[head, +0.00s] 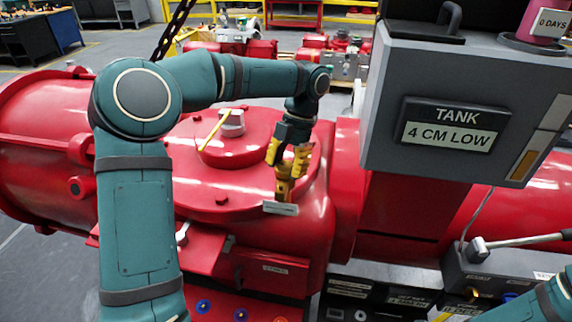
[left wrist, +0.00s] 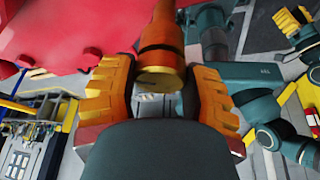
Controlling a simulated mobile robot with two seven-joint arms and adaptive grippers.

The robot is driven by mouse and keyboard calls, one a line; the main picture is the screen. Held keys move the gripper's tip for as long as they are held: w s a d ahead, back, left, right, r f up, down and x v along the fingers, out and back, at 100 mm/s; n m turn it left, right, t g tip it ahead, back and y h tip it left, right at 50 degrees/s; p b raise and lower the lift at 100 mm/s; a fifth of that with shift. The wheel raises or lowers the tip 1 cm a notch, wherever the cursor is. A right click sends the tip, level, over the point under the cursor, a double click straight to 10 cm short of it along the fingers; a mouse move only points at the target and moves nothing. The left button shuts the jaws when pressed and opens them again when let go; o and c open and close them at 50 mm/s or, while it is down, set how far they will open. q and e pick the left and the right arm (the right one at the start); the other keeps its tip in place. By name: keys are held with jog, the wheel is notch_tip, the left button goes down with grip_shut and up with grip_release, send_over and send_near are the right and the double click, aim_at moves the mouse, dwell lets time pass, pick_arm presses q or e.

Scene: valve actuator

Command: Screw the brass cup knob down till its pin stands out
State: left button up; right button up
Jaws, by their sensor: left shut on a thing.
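The brass cup knob (head: 283,190) stands on the front right part of the red actuator housing (head: 225,185), just behind a small white label. My left gripper (head: 287,170) comes down on it from above, with its yellow fingers at the knob's upper part. In the left wrist view the knob (left wrist: 160,45) is a brass cylinder with a dark band, and my left gripper (left wrist: 160,78) has one finger on each side of it. The gripper is shut on the knob. The pin cannot be made out.
A yellow pointer (head: 213,133) on a grey hub stands on the housing's round cover, left of the gripper. A grey box with the sign "TANK 4 CM LOW" (head: 450,126) hangs at the right. A grey hand lever (head: 515,241) lies at the lower right.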

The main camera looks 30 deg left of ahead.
pick_arm(q)
jog(key=shift+m, duration=0.4)
jog(key=o, duration=1.2)
jog(key=shift+v, duration=3.75)
jog(key=shift+d, duration=0.1)
